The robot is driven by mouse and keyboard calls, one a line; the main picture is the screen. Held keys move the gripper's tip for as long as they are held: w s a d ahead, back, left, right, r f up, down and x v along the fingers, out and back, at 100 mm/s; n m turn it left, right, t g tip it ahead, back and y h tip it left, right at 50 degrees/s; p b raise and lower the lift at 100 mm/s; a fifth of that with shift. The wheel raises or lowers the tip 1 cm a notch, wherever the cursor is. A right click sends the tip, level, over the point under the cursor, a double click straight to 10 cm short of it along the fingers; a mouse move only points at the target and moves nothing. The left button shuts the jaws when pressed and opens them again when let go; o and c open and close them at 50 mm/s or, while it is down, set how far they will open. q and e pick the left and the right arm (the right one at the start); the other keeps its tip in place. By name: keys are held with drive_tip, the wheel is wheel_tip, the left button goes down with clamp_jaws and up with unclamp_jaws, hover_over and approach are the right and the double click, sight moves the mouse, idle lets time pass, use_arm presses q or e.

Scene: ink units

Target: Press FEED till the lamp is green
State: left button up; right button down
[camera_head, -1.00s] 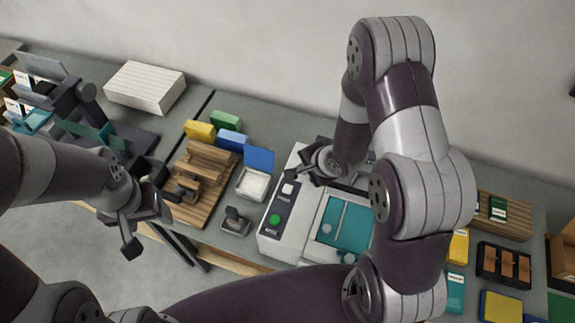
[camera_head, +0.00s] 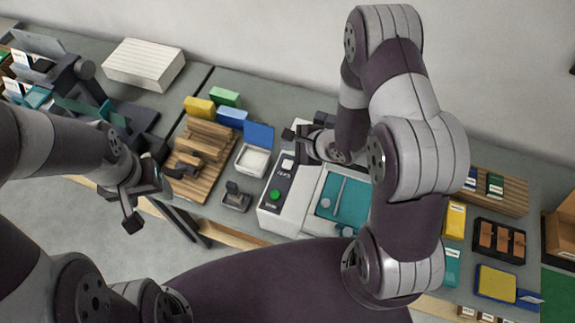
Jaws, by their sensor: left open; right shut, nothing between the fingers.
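The pale grey machine (camera_head: 270,219) stands on the bench, with a dark control panel (camera_head: 281,180) on its left side. A round green spot (camera_head: 275,195) is near the panel's front end, and a small white square (camera_head: 287,162) is near its back end. The panel lettering is too small to read, so I cannot tell which is FEED and which is the lamp. My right gripper (camera_head: 293,135) is shut and empty above the machine's back left part, behind the white square. My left gripper (camera_head: 148,203) is open and empty in front of the bench edge, left of the machine.
A teal bed (camera_head: 349,197) fills the machine's right part, partly behind my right arm. Left of the machine are an open blue-lidded box (camera_head: 253,160), a small dark stamp-like block (camera_head: 236,197) and a wooden rack (camera_head: 205,145). Trays and boxes stand at the right.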

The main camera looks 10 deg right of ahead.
drive_tip(key=b, duration=0.4)
hover_over(290, 166)
wheel_tip(290, 166, down, 5)
drive_tip(key=shift+r, duration=0.2)
wheel_tip(290, 166, down, 2)
drive_tip(key=shift+b, duration=0.5)
drive_tip(key=shift+f, duration=0.2)
idle(0.8)
drive_tip(key=shift+f, duration=0.25)
drive_tip(key=shift+f, duration=0.5)
idle(0.6)
idle(0.4)
drive_tip(key=shift+r+p, duration=0.85)
drive_tip(key=shift+r, duration=0.1)
